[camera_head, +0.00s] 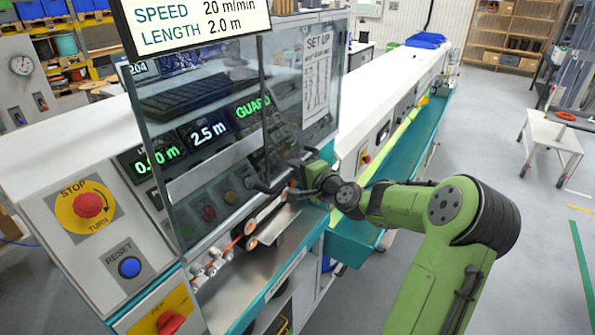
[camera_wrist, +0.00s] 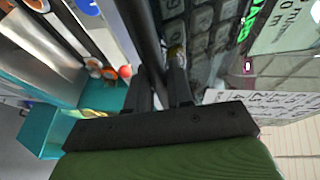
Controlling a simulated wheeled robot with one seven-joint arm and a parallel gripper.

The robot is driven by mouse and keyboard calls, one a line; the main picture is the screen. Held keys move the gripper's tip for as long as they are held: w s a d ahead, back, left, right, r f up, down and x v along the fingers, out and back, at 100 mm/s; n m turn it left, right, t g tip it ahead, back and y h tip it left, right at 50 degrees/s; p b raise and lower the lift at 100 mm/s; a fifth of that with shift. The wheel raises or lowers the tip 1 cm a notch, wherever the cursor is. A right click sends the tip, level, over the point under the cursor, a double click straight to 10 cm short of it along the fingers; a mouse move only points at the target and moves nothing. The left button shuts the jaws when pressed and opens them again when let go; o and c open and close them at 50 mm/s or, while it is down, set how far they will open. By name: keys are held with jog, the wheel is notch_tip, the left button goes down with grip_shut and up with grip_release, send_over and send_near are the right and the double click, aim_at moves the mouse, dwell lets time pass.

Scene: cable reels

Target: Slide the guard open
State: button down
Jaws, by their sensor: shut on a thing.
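The guard (camera_head: 215,110) is a clear panel standing across the front of the machine, in front of the displays and buttons. A dark upright edge runs down its right part, and a dark handle (camera_head: 262,187) shows near its lower right. My gripper (camera_head: 290,182) is at this handle, reaching in from the right. In the wrist view my gripper (camera_wrist: 160,80) has its two dark fingers shut on a black bar (camera_wrist: 148,35), which appears to be the guard handle. The exact contact is partly hidden by the fingers. A green GUARD display (camera_head: 253,107) is lit behind the panel.
A SET UP sheet (camera_head: 317,75) hangs on clear panelling to the right. A red stop knob (camera_head: 88,205) and blue reset button (camera_head: 129,267) are at the left. Small orange-ended rollers (camera_head: 250,227) sit below the guard. A teal trough (camera_head: 355,240) lies beneath my arm.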

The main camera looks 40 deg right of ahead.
jog(key=c, duration=1.1)
grip_release()
jog(key=shift+f, duration=0.1)
jog(key=s+r+b, duration=0.1)
jog(key=s+r, duration=0.2)
jog(key=s, duration=1.2)
jog(key=shift+s+a+b, duration=0.25)
jog(key=shift+a+b, duration=0.1)
jog(key=shift+a, duration=0.1)
jog(key=shift+a+f, duration=0.1)
